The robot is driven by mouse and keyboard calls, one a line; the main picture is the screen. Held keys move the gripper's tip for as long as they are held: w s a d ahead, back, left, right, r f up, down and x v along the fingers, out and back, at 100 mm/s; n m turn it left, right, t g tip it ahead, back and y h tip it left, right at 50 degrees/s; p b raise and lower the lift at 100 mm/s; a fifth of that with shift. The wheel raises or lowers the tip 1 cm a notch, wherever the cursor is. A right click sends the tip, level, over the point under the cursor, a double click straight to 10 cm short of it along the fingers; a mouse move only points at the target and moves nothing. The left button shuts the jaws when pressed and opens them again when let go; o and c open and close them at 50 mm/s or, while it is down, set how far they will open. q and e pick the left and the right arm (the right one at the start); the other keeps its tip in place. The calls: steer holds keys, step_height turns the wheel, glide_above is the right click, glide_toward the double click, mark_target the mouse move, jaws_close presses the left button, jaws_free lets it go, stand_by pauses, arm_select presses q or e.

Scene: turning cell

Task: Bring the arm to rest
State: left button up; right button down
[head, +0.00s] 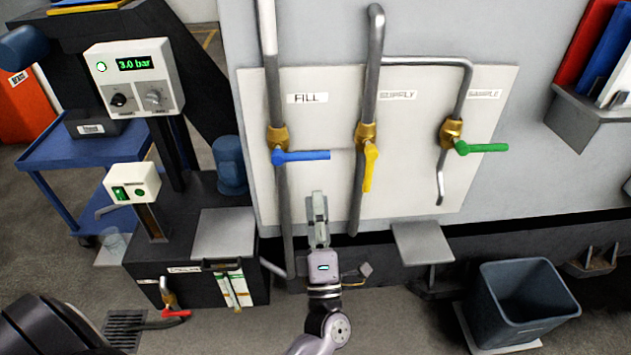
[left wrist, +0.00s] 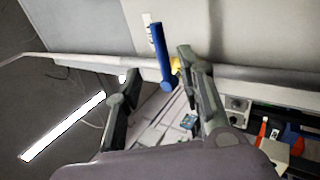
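My left gripper (head: 318,200) points up in front of the white valve panel (head: 335,200), below the blue lever. In the left wrist view its two fingers (left wrist: 155,65) stand apart with nothing gripped. The blue lever (head: 303,156) on the FILL pipe lies level, pointing right. In the left wrist view the blue lever (left wrist: 161,55) appears beyond the gap between the fingers; in the head view the fingertips are apart from it. The yellow lever (head: 370,168) points down and the green lever (head: 482,148) points right. My right gripper is in neither view.
A grey shelf plate (head: 422,242) juts out right of my left arm. A grey bin (head: 525,305) stands on the floor at right. A dark stand with a 3.0 bar gauge box (head: 135,78) and a blue cart (head: 70,150) are at left.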

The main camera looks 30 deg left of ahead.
arm_select(q)
steer(key=shift+s+d+f, duration=0.3)
steer(key=shift+s+f, duration=0.1)
steer(key=shift+s, duration=0.15)
steer(key=w+d+f+m+g+h+p, duration=0.1)
steer(key=d+f+m+h, duration=0.2)
steer(key=f+m+h, duration=0.55)
steer(key=w+d+f+m+g+h+p, duration=0.1)
steer(key=d+f+m+h, duration=0.35)
steer(key=f, duration=0.65)
steer(key=s+f+m+g+h, duration=0.1)
steer(key=s+f+m+g, duration=0.25)
steer(key=f, duration=0.55)
steer(key=s+f+m+g+h, duration=0.1)
steer(key=s+f+m+g, duration=0.3)
steer(key=f, duration=0.5)
steer(key=s+a+f+m+g+p, duration=0.2)
steer(key=s+a+f+m+g, duration=0.15)
steer(key=s+f, duration=1.05)
steer(key=s+a+f+m+g+y, duration=0.1)
steer(key=s+a+f+g, duration=0.1)
steer(key=s, duration=0.8)
steer(key=s+a+f+m+g, duration=0.2)
steer(key=s+a+f+g, duration=0.1)
steer(key=s, duration=0.7)
steer(key=shift+a+g+y, duration=0.4)
steer(key=shift+a+g, duration=0.35)
steer(key=shift+g, duration=0.25)
